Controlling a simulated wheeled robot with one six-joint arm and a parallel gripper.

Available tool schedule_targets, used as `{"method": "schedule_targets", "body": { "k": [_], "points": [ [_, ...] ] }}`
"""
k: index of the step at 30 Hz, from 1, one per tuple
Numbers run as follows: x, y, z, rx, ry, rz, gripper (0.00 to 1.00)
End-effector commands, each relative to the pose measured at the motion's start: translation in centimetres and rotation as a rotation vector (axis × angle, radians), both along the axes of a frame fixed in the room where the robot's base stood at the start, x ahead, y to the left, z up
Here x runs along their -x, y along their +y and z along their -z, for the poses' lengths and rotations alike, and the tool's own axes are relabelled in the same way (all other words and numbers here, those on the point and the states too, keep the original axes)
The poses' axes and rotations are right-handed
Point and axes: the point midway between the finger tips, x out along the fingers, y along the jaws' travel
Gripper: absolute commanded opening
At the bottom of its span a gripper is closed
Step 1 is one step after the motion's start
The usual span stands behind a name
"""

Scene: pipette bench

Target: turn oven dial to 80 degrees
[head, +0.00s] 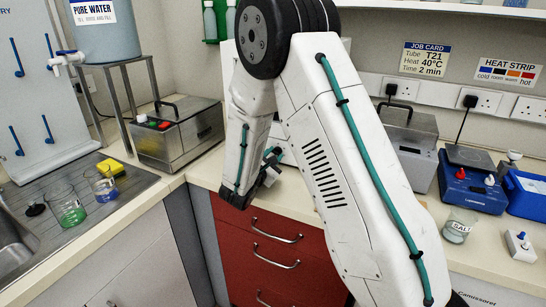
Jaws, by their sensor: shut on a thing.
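My gripper (272,160) is low beside my forearm, over the front edge of the counter above the red drawers. It is small and partly covered by my arm. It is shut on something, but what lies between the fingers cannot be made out. No oven dial can be picked out. A metal box (411,145) with a grey lower front stands at the back of the counter, partly hidden behind my arm; I cannot tell whether it is the oven. Another metal box (180,135) with red and green buttons stands in the left corner.
Beakers, one with green liquid (67,208), stand by the sink. My arm blocks the middle.

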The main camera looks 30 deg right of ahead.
Motion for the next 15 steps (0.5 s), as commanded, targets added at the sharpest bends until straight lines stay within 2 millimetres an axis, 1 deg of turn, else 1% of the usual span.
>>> {"method": "schedule_targets", "body": {
  "k": [1,2,3,11,15],
  "points": [
    [0.0,0.0,0.0,0.000,0.001,0.001,0.34],
    [0.0,0.0,0.0,0.000,0.001,0.001,0.43],
    [0.0,0.0,0.0,0.000,0.001,0.001,0.48],
    [0.0,0.1,0.0,0.001,0.001,0.000,0.48],
    [0.6,1.1,0.0,0.000,0.002,-0.002,0.48]
  ]
}}
